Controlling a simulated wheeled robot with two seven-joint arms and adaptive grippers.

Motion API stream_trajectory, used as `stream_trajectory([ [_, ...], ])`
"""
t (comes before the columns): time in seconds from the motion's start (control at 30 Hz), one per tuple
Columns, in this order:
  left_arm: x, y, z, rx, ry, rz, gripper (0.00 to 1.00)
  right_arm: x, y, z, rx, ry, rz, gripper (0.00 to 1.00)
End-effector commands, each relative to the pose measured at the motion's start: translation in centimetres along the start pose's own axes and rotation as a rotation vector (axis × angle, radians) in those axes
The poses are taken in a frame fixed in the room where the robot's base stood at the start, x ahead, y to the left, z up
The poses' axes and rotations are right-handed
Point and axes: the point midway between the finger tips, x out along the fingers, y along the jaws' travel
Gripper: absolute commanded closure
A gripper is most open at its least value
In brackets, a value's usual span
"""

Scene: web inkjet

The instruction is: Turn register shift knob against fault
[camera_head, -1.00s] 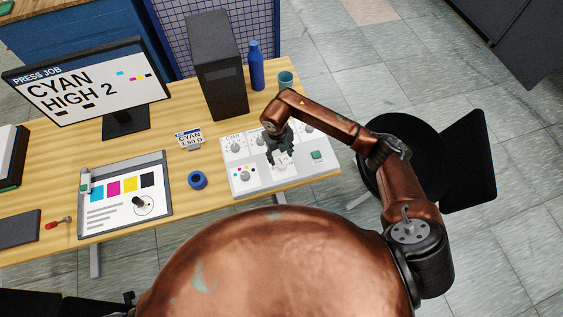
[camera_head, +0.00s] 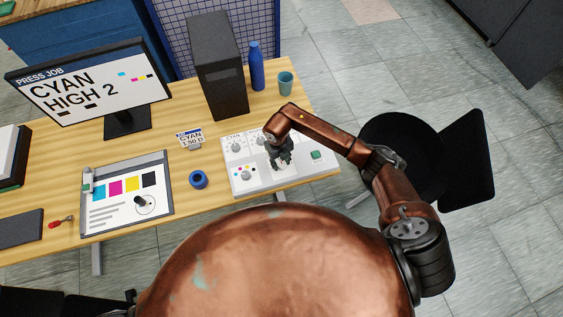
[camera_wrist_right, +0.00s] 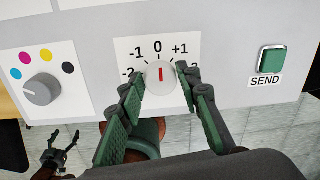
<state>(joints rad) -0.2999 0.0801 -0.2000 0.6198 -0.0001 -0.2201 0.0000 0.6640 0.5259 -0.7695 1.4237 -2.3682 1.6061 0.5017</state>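The control panel (camera_head: 236,185) is a pale box on the desk with several grey knobs. In the right wrist view, a round grey knob (camera_wrist_right: 160,76) with a red pointer at 0 sits on a scale marked -2, -1, 0, +1; the mark at far right is partly hidden. My right gripper (camera_wrist_right: 162,88) is open, one finger on each side of this knob; I cannot tell if either touches it. In the head view my right gripper (camera_head: 280,163) hides this knob. My left gripper (camera_wrist_right: 64,137) appears at lower left of the wrist view, fingers apart and empty.
The monitor (camera_head: 95,85) reads PRESS JOB, CYAN HIGH 2. A small sign (camera_head: 189,137) reads CYAN 1.50 D. The panel also has a colour-dot knob (camera_wrist_right: 42,89) and a green SEND button (camera_wrist_right: 271,60). A blue bottle (camera_head: 256,68) and teal cup (camera_head: 285,84) stand behind.

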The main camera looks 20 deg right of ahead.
Motion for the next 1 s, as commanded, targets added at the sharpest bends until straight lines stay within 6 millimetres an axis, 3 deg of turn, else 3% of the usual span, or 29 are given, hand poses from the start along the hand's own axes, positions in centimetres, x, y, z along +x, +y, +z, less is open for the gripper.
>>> stream_trajectory([
  [0.37,0.0,0.0,0.0,0.0,0.0,0.0,0.29,0.0,0.0,0.0,0.0,0.0,0.0,0.96],
  [0.67,0.6,0.0,0.1,0.0,-0.001,0.0,0.29,0.1,-0.1,0.0,-0.036,-0.004,-0.001,0.97],
  [1.0,3.7,0.2,0.5,0.0,-0.002,0.0,0.29,0.4,-0.1,0.0,-0.253,-0.018,-0.004,0.97],
])
